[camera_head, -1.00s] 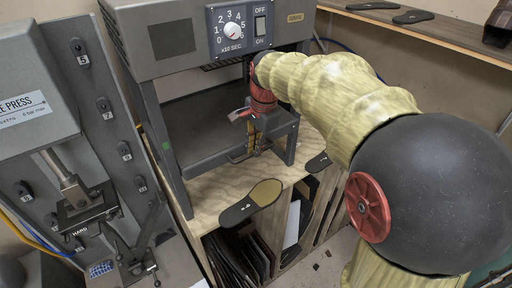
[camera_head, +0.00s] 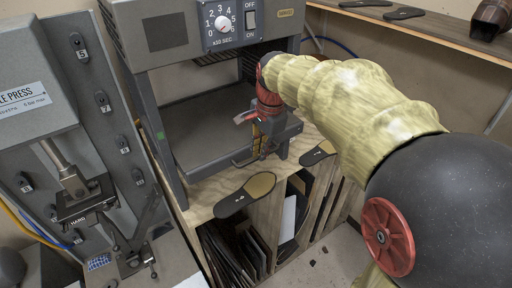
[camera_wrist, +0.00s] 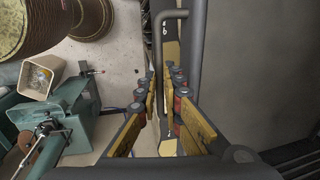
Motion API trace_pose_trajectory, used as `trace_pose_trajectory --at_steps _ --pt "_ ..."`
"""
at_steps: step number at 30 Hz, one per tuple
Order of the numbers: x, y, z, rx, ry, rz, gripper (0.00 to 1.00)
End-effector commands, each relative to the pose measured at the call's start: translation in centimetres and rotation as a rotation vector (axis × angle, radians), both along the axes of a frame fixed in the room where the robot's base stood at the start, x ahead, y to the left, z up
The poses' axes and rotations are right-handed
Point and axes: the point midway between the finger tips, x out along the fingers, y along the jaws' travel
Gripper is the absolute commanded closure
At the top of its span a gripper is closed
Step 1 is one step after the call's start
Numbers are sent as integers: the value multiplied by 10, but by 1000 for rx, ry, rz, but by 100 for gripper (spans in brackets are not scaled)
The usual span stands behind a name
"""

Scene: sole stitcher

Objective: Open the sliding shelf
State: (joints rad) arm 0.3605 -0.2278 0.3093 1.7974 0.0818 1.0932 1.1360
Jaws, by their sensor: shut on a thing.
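The sliding shelf (camera_head: 207,130) is a dark flat tray inside the grey frame of the machine with the timer dial, above the wooden bench. Its front edge carries a bent grey bar handle (camera_wrist: 194,60). In the head view, my gripper (camera_head: 261,143) is at the front of the shelf, towards its right end, with the arm reaching in from the right. In the wrist view, my gripper (camera_wrist: 164,88) has its yellow-padded fingers on either side of the handle bar and is shut on it. The fingers hide part of the bar.
Shoe soles lie on the bench, one (camera_head: 246,195) in front of the shelf and one (camera_head: 318,153) to its right. Upright boards (camera_head: 235,250) fill the slots below. A grey press (camera_head: 75,190) stands at the left. Open floor (camera_head: 330,255) shows at lower right.

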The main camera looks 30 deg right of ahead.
Motion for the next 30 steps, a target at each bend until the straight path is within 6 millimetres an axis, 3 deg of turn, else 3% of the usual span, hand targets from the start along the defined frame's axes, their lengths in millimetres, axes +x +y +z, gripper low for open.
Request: trace_pose_trajectory --at_steps 9,15,22,30 --pt "-90 -4 -2 -2 -4 -5 100" --pt "-135 -5 -2 1 -1 -4 100" --pt "-161 -5 -3 2 2 -2 100" --pt "-160 -5 -4 6 7 1 86"
